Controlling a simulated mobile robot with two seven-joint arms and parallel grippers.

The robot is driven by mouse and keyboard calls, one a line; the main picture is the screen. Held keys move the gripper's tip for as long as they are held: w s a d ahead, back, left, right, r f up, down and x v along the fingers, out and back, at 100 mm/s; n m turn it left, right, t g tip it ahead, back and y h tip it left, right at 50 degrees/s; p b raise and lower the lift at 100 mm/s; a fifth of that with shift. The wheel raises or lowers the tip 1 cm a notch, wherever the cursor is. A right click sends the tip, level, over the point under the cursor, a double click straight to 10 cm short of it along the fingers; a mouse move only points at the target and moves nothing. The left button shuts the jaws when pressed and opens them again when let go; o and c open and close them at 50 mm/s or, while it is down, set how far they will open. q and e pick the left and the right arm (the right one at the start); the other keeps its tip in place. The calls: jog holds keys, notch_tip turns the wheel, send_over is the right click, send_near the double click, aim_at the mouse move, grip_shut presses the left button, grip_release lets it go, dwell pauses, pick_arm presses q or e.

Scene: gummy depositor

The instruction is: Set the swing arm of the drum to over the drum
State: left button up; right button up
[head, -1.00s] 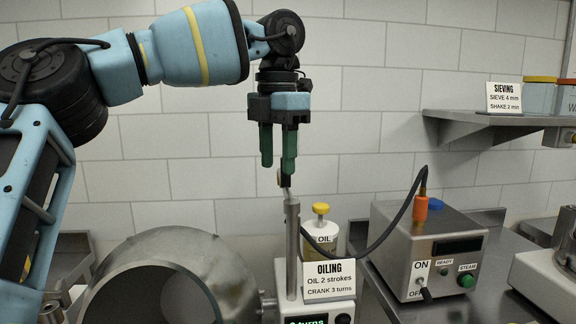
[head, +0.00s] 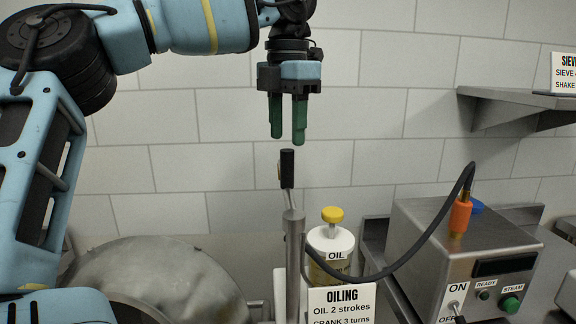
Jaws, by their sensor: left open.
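The steel drum (head: 155,275) lies at the lower left, its lower part cut off by the picture's edge. The swing arm (head: 289,198) is at the top of an upright steel post (head: 293,262) to the right of the drum. It ends in a black grip (head: 287,168) that points up. My left gripper (head: 287,141) points straight down above the black grip. Its two green fingers are parted and empty, and the grip shows just below their tips. My right gripper is not in view.
An oil bottle (head: 331,250) with a yellow cap and an OILING sign (head: 341,305) stand right of the post. A steel steam box (head: 460,265) with a black hose is further right. A shelf (head: 520,95) is on the right wall.

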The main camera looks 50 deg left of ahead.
aim_at(287, 185)
pick_arm(q)
jog(key=shift+s+f, duration=0.1)
jog(key=shift+f, duration=3.75)
grip_shut()
